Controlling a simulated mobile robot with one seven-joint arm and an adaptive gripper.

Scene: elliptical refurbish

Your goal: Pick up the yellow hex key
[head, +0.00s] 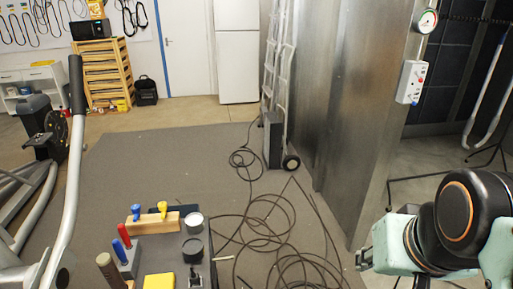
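A yellow-handled tool (162,207), which looks like the yellow hex key, stands upright in a light wooden block (150,224) at the lower left of the head view. A blue-handled tool (136,210) stands in the same block to its left. The lower shafts of both are hidden in the block. My arm shows at the right edge, well to the right of the block. My gripper cannot be made out in this view.
The work surface also bears a red-handled tool (124,235), a yellow box (159,281), a dark round container (192,249) and a pale round one (194,221). A grey curved bar (70,190) rises at left. Black cables (270,225) lie on the floor.

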